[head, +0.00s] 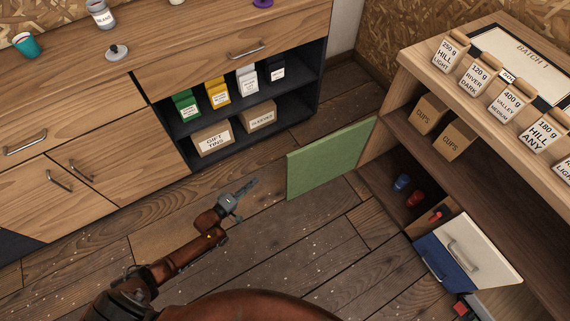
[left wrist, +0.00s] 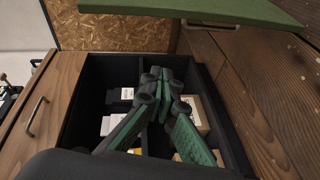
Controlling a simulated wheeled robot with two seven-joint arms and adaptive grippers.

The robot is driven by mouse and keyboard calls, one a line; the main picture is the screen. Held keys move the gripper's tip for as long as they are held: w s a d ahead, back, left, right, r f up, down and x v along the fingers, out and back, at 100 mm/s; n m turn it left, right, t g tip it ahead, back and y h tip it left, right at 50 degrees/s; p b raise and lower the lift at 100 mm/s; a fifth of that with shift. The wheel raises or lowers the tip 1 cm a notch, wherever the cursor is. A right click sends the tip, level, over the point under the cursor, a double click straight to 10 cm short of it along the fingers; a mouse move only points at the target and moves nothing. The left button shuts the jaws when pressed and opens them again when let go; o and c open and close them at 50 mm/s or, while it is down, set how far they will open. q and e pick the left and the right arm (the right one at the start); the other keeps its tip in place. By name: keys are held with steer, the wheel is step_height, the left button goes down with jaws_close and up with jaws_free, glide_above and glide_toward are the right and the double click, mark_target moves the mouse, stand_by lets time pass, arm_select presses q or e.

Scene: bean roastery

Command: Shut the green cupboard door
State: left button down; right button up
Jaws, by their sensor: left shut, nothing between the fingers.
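The green cupboard door (head: 330,160) stands wide open, sticking out to the left from the right-hand cabinet over the floor. The cupboard opening (head: 382,180) behind it is uncovered, with a blue item and red items inside. My left gripper (head: 250,188) is shut and empty, a little left of the door's free edge and apart from it. In the left wrist view the shut fingers (left wrist: 163,80) show in the middle, and the green door (left wrist: 220,10) crosses the top with a metal handle (left wrist: 208,26). My right gripper is not in view.
An open shelf (head: 290,128) under the wooden counter holds several bags and boxes behind my left gripper. The wood floor (head: 300,235) before the door is clear.

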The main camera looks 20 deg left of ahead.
arm_select(q)
steer(key=w+d+r+n+t+h+b, duration=0.1)
steer(key=w+d+r+b, duration=0.2)
steer(key=w+d+b, duration=0.2)
steer(key=shift+w+d+r+n, duration=0.2)
steer(key=shift+w+d+n, duration=0.1)
steer(key=shift+w+d, duration=1.85)
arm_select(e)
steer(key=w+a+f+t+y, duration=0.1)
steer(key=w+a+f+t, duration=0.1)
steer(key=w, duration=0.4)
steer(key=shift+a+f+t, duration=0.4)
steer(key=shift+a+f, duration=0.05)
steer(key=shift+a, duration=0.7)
arm_select(q)
steer(key=shift+w+a, duration=0.3)
steer(key=shift+a, duration=0.05)
